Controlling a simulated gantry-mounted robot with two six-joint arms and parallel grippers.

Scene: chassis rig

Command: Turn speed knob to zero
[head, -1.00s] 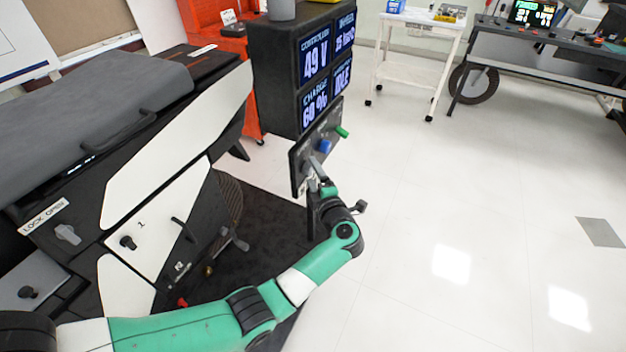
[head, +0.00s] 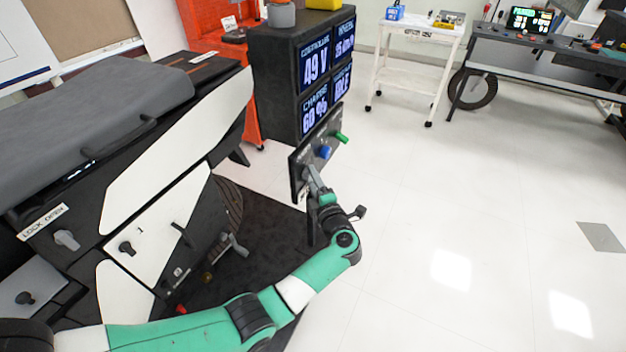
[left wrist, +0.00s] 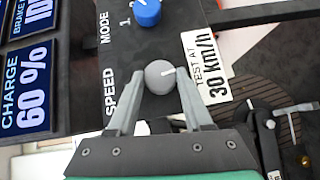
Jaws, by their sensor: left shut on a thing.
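A label on the panel reads TEST AT 30 km/h (left wrist: 207,68). My right gripper is not in view.
A blue mode knob (head: 324,152) and a green handle (head: 341,137) are on the same panel. The dark display box (head: 272,85) stands behind it. A black and white chassis (head: 160,215) stands at left.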

